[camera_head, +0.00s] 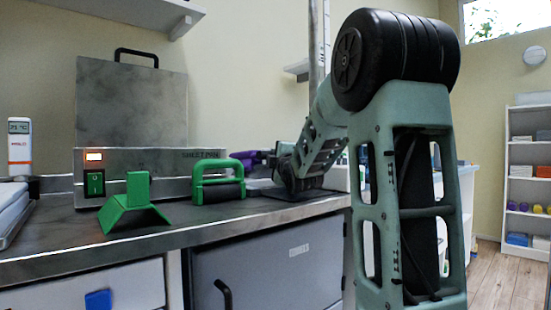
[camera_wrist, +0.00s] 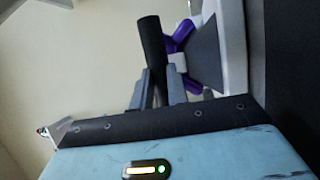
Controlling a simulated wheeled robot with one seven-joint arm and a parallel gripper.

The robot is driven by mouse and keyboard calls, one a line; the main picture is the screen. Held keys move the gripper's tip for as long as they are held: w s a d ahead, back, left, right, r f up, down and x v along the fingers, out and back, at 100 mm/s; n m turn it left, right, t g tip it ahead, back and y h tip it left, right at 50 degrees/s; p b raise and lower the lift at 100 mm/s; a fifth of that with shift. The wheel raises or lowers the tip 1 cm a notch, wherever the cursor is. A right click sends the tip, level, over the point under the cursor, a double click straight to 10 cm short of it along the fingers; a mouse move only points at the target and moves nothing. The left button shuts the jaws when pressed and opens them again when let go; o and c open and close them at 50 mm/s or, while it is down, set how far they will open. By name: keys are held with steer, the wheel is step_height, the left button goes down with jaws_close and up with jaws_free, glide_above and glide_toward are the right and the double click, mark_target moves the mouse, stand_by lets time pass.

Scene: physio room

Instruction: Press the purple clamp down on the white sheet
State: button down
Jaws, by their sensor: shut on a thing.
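The purple clamp (camera_head: 246,158) shows only in part in the head view, behind the green roller and beside my gripper (camera_head: 270,158). In the wrist view, purple parts of the clamp (camera_wrist: 182,36) show behind a black bar-like handle. My gripper (camera_wrist: 158,88) is shut on this black handle, which seems to belong to the clamp. A white-edged piece with a dark face (camera_wrist: 237,60) lies just to the right of the clamp. I cannot tell whether its pale edge is the white sheet. The sheet is not clear in the head view.
A green-handled roller (camera_head: 219,180) and a green wedge-shaped tool (camera_head: 136,205) stand on the grey counter (camera_head: 60,238), left of my arm. A heater box with an orange light (camera_head: 150,172) and an upright lid (camera_head: 130,100) stands behind them. A dark mat (camera_head: 318,196) lies under my gripper.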

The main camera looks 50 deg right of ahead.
steer(key=c, duration=1.4)
jaws_free()
steer(key=shift+o, duration=0.2)
steer(key=p+v, duration=0.1)
steer(key=v, duration=0.6)
steer(key=shift+s+a+f, duration=0.1)
steer(key=shift+s, duration=0.1)
steer(key=shift+p, duration=0.35)
